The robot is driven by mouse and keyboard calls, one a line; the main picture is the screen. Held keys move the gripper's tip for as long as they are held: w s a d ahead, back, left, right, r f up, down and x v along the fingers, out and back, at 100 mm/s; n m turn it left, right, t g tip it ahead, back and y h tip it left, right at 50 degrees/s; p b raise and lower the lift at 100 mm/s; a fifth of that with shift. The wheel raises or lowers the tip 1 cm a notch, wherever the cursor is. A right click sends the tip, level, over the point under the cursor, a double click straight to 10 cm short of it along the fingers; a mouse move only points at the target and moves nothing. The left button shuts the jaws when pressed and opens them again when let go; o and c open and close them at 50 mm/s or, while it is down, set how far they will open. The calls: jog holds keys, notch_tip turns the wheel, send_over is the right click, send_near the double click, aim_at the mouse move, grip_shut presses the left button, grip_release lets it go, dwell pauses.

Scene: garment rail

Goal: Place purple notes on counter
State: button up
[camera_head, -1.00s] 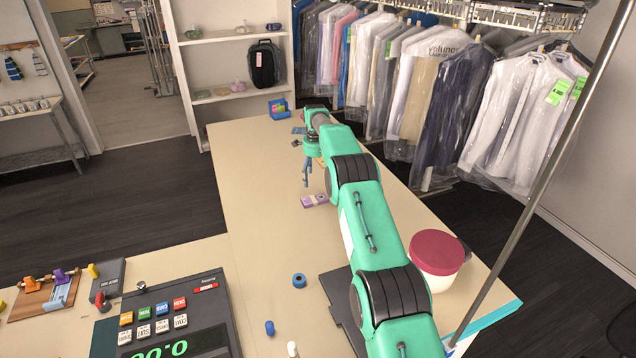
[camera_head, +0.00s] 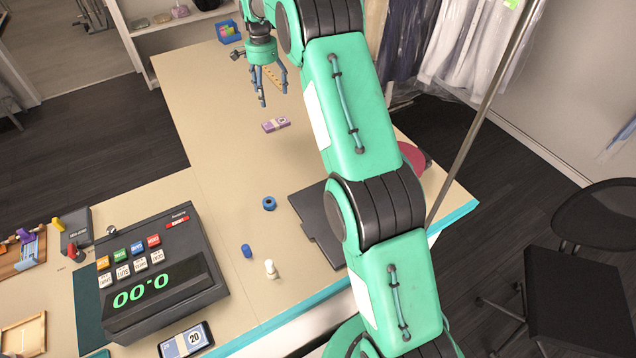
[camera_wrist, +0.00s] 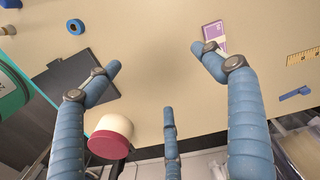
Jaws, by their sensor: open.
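The purple notes (camera_head: 275,125) are a small banded bundle lying flat on the beige counter (camera_head: 215,145). In the wrist view the purple notes (camera_wrist: 214,38) lie at the upper right, just beyond the tip of one finger, which overlaps part of them. My gripper (camera_head: 268,97) is open and empty above the counter, raised just behind the notes in the head view. Its blue fingers (camera_wrist: 165,85) are spread wide in the wrist view, with bare counter between them.
A blue tape roll (camera_head: 269,203), a blue cylinder (camera_head: 247,251) and a small white figure (camera_head: 270,268) stand nearer. A dark flat plate (camera_head: 318,232) lies beside my arm. The cash register (camera_head: 150,285) is at left. A red-lidded tub (camera_wrist: 108,136) shows in the wrist view.

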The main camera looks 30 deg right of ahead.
jog(key=s+a+r+n+t, duration=0.2)
jog(key=s+a+r+n, duration=0.2)
jog(key=s, duration=1.5)
jog(key=s+a+r+n+t, duration=0.2)
jog(key=s+a+r+n, duration=0.3)
jog(key=s, duration=1.4)
jog(key=s+a+r+n+t, duration=0.2)
jog(key=s+r, duration=0.7)
jog(key=s, duration=1.1)
jog(key=a+n, duration=0.2)
jog(key=n, duration=0.1)
jog(key=shift+a, duration=0.35)
jog(key=shift+o, duration=0.5)
